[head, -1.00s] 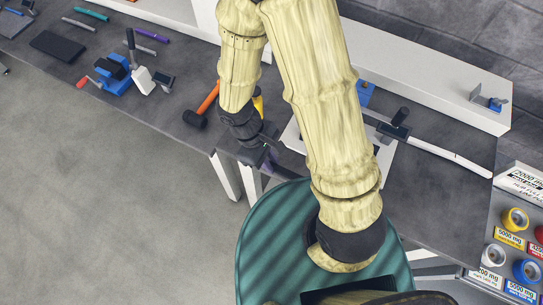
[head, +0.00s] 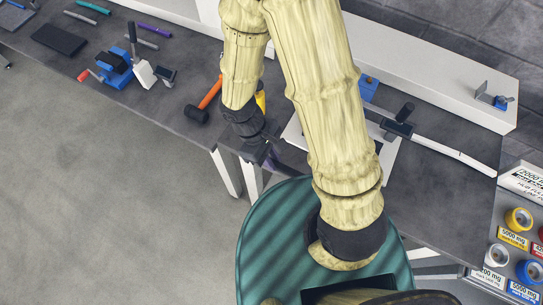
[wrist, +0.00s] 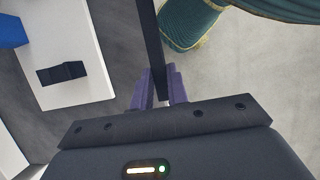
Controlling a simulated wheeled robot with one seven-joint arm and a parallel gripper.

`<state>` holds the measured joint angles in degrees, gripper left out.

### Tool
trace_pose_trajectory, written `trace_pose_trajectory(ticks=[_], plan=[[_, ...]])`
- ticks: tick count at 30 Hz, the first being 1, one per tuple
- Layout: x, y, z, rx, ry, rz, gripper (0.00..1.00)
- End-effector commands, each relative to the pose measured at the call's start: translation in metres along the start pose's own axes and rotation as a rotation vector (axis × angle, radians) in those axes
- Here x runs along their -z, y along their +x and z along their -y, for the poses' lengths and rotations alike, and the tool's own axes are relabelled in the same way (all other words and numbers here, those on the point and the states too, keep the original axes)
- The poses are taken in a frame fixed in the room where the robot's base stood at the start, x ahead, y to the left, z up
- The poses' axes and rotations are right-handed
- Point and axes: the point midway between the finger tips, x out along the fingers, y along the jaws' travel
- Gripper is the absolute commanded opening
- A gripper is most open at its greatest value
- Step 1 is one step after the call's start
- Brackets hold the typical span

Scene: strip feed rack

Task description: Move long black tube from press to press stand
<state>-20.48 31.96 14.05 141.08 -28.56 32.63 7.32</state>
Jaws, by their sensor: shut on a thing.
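My gripper (wrist: 158,92) has purple fingers shut on a long black tube (wrist: 151,38). In the wrist view the tube runs from between the fingers up past the top edge. In the head view my gripper (head: 270,154) is low over the table's front edge, left of a white plate (head: 293,134), and the tube is hard to make out. In the wrist view the white plate (wrist: 84,91) lies left of the tube, with a black block (wrist: 62,73) and a blue part (wrist: 12,30). I cannot tell for sure which things are the press and the press stand.
A black-and-white bar (head: 455,153) lies at right. Tape rolls (head: 518,219) stand at far right. Open floor (head: 90,210) is at left.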

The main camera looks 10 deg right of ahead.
Motion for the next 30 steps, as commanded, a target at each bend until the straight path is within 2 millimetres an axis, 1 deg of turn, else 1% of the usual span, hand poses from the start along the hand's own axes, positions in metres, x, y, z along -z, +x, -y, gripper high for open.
trace_pose_trajectory(ticks=[5, 8, 30], plan=[[0.0, 0.0, 0.001, 0.0, 0.0, 0.001, 0.0], [0.0, 0.0, 0.006, 0.0, -0.001, 0.001, 0.0], [0.0, 0.0, 0.053, -0.001, -0.002, 0.0, 0.0]])
